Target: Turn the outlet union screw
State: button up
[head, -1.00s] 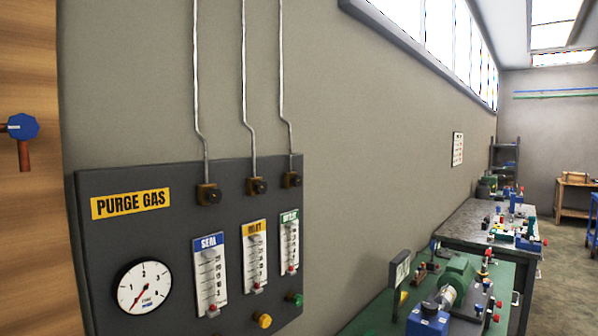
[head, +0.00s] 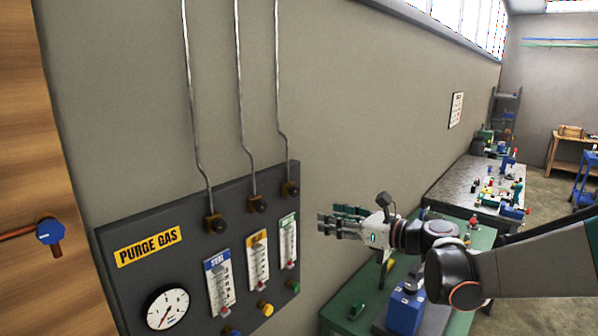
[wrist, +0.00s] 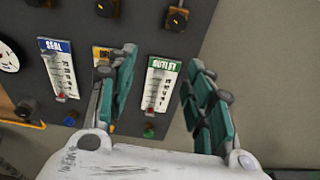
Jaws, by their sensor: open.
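The outlet union screw is the dark round knob on the rightmost brass fitting (head: 290,188), above the white flowmeter with the green label (head: 288,242) on the purge gas panel. It also shows at the top of the wrist view (wrist: 177,18), beyond the fingertips. The green label reads OUTLET in the wrist view. My gripper (head: 324,222) is open and empty, to the right of the panel and lower than the screw in the head view. In the wrist view my two teal-padded fingers (wrist: 164,60) stand either side of the outlet flowmeter, apart from the screw.
Thin pipes rise from all three. A gauge (head: 168,308) and coloured knobs sit lower on the panel. A green bench (head: 345,318) stands below my arm.

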aim_at(297, 191)
jog(key=w+a+m+p, duration=0.1)
jog(key=w+a, duration=0.2)
jog(key=w+a+r+p, duration=0.1)
jog(key=w+a, duration=0.3)
jog(key=w+a+r+m+y+p, duration=0.1)
jog(key=w+a, duration=0.2)
jog(key=w, duration=0.1)
jog(key=shift+a+r+m+t, duration=0.2)
jog(key=shift+m+t, duration=0.1)
jog(key=shift+t, duration=0.1)
jog(key=c, duration=1.1)
